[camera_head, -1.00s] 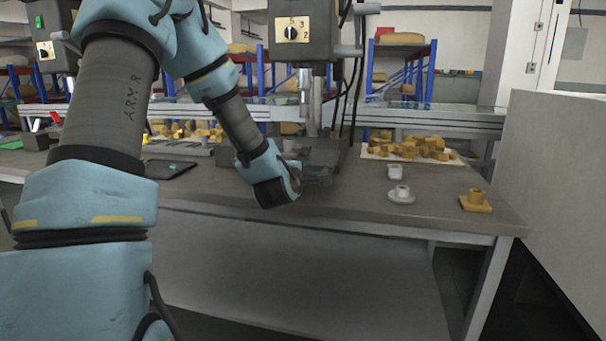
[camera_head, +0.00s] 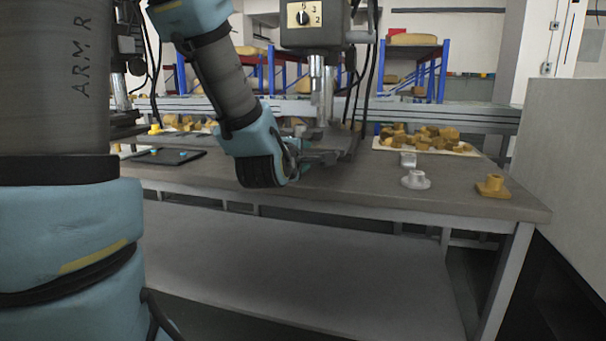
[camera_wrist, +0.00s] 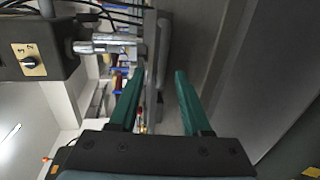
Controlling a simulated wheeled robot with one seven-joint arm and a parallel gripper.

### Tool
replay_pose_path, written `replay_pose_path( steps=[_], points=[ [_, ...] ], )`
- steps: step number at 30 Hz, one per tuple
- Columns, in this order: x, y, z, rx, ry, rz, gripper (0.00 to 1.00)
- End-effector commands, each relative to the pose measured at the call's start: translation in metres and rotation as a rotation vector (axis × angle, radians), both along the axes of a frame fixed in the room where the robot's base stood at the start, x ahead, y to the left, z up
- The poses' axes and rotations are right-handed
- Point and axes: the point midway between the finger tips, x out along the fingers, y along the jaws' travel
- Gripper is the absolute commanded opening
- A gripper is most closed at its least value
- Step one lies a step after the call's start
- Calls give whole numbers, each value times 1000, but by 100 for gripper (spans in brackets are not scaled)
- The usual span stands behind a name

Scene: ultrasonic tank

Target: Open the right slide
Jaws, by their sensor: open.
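The right machine (camera_head: 318,22) has a dial on its grey head and a metal column going down to a dark grey base or slide part (camera_head: 338,146) on the bench. My gripper (camera_head: 325,157) is at the left front of this part, partly hidden by my wrist. In the wrist view, my gripper (camera_wrist: 153,78) has two green fingers spread apart. A grey bar-like part (camera_wrist: 151,55) shows in the gap between them. I cannot tell whether it is touched or lies beyond the tips. The machine head also shows in the wrist view (camera_wrist: 35,45), turned sideways.
The bench (camera_head: 400,190) holds a white flanged part (camera_head: 415,180), a yellow flanged part (camera_head: 493,187) and a board of brownish parts (camera_head: 425,140) to the right. A dark tablet (camera_head: 170,156) lies left. A pale wall block (camera_head: 565,150) stands at the right.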

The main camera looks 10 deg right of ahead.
Motion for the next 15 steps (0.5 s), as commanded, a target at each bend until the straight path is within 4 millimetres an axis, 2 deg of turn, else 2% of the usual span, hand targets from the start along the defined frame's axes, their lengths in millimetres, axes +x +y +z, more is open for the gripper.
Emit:
replay_pose_path(
  steps=[1,15],
  points=[
    [-2,1,-5,1,-5,2,48],
    [-13,6,-1,10,1,9,48]
  ],
)
